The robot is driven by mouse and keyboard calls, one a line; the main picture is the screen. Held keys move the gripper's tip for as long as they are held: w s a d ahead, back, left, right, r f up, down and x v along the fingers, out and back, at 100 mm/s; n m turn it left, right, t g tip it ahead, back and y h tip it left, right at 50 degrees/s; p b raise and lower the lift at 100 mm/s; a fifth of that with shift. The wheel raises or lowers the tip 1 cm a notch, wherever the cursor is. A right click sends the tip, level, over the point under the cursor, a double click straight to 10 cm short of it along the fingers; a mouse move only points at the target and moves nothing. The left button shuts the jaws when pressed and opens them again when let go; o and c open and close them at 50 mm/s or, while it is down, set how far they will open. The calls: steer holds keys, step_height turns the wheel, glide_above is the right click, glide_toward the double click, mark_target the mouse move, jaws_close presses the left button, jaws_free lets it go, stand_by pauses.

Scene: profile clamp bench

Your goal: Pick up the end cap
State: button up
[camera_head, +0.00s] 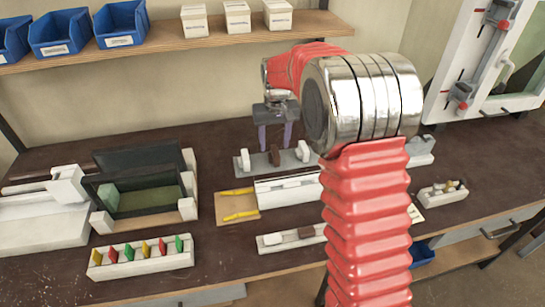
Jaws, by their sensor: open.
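My gripper (275,147) is open, with its two fingers pointing down over a grey holder (259,167) on the bench. A small dark brown piece (275,157) stands on this holder, just below and between the fingertips in this view. I cannot tell whether the fingers touch it. White pieces stand on the holder at its left (243,160) and right (302,150). A pale tray (270,249) nearer the front holds another white piece (272,239) and a brown piece (306,232), partly beside my arm. I cannot tell for certain which piece is the end cap.
A white profile (288,190) lies between holder and tray, beside a tan board (236,207) with yellow tools. A dark fixture (140,185) and a rack of coloured clips (141,258) stand left. A shelf (180,45) with bins is behind. My arm hides the bench right of centre.

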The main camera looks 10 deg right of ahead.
mark_target(273, 150)
steer(key=shift+f, duration=0.15)
steer(key=shift+w+a+f, duration=0.1)
steer(key=shift+w+f, duration=0.15)
steer(key=shift+f, duration=1)
steer(key=shift+w+f, duration=0.2)
steer(key=shift+f, duration=1)
steer(key=shift+c, duration=0.5)
steer(key=c, duration=1)
steer(key=shift+r, duration=0.1)
